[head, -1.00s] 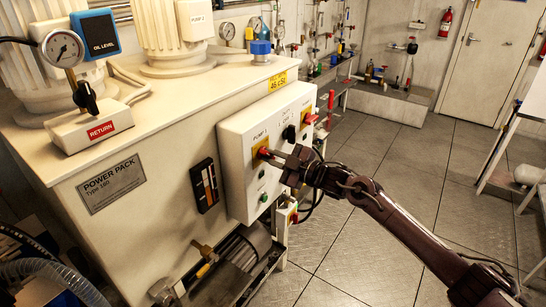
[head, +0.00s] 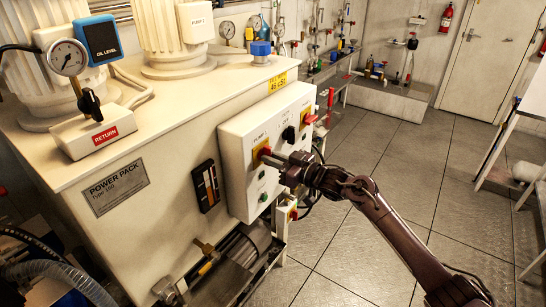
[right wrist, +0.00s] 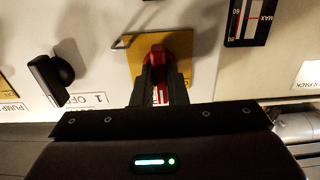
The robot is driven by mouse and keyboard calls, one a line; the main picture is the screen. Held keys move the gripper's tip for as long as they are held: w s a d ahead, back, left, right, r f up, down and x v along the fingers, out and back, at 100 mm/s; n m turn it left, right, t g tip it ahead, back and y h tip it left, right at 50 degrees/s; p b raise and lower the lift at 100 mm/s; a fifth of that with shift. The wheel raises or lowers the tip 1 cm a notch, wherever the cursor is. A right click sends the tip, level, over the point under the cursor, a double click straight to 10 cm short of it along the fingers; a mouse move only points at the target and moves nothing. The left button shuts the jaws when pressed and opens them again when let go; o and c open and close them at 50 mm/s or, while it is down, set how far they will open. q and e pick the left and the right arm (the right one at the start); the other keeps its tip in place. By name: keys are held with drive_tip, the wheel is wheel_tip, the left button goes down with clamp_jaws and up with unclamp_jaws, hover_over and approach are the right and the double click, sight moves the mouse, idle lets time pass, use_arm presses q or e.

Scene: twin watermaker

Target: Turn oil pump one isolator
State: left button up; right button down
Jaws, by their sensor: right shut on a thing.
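The pump one isolator is a red handle (head: 264,152) on a yellow plate, on the white control box (head: 235,150) at the power pack's front. My right gripper (head: 273,157) reaches it from the right, its fingers shut on the red handle. In the right wrist view, the red handle (right wrist: 168,48) sits between the two dark fingers (right wrist: 161,80), with the yellow plate (right wrist: 202,45) behind. The fingers hide part of the handle, so its exact setting cannot be read. My left gripper is not in view.
A black knob (head: 289,134) and a second red and yellow isolator (head: 308,118) are on the same box. A level gauge (head: 206,186) is to its left. The tiled floor (head: 400,200) to the right is mostly clear.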

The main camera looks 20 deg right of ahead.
idle(0.3)
drive_tip(key=c, duration=1.4)
unclamp_jaws()
drive_tip(key=shift+c, duration=0.2)
drive_tip(key=b+v, duration=0.2)
drive_tip(key=v, duration=0.5)
drive_tip(key=shift+s+d, duration=0.25)
drive_tip(key=shift+s, duration=0.1)
